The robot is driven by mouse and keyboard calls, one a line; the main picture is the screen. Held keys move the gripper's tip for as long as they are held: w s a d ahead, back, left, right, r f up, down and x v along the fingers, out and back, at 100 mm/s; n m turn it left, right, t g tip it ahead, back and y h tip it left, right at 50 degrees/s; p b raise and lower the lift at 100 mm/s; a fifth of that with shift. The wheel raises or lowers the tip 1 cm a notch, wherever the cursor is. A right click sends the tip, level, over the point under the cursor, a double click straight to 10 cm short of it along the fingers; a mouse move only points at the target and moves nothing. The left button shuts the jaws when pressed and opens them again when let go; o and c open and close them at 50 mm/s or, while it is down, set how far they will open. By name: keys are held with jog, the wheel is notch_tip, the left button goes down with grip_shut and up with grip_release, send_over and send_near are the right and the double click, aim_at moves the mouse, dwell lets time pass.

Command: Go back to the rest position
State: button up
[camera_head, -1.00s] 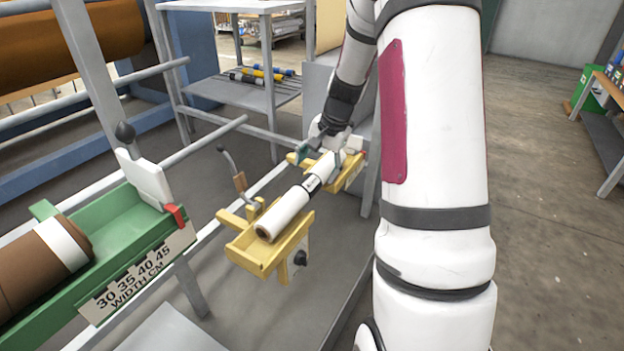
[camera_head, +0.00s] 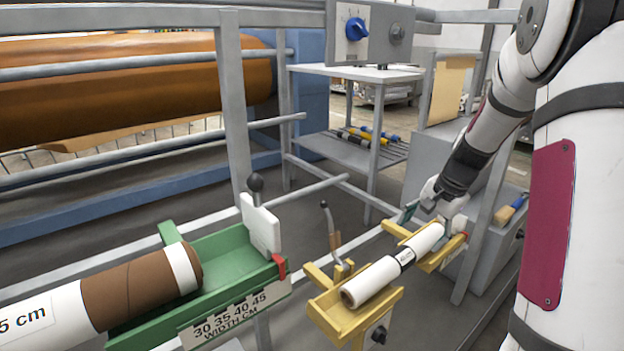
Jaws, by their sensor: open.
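My gripper (camera_head: 434,207) is at the far end of the yellow cradle, at the right of the head view. It is open, with its fingers close above and beside the far end of a white roll (camera_head: 375,280). Whether the fingers touch the roll is hard to tell at this size. The white roll, with a black band near its middle, lies in the yellow cradle (camera_head: 352,322). My arm comes down to it from the upper right.
A green trough (camera_head: 215,250) with a width scale holds a brown and white roll (camera_head: 135,290) at the left. A lever (camera_head: 333,235) stands beside the yellow cradle. Grey rails (camera_head: 235,120) and a control box (camera_head: 372,32) are behind. A shelf (camera_head: 360,150) holds several coloured rods.

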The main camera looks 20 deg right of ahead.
jog(key=s+a+r+n+g, duration=0.1)
jog(key=s+a+r+n, duration=0.1)
jog(key=s+a+r, duration=0.3)
jog(key=s+a+r+n, duration=0.3)
jog(key=a, duration=0.5)
jog(key=s+a+r+n+g, duration=0.1)
jog(key=s+a+r+n, duration=0.1)
jog(key=s+a+r, duration=0.3)
jog(key=s+a+f+n+g+h, duration=0.1)
jog(key=s+a+n, duration=0.25)
jog(key=s, duration=0.75)
jog(key=s+a+f+n, duration=0.1)
jog(key=s+a+n, duration=0.25)
jog(key=s, duration=0.75)
notch_tip(320, 180, up, 36)
jog(key=t+p, duration=0.4)
jog(key=p, duration=3)
jog(key=shift+w+a+r, duration=0.2)
jog(key=shift+w+r, duration=0.05)
jog(key=shift+w, duration=0.1)
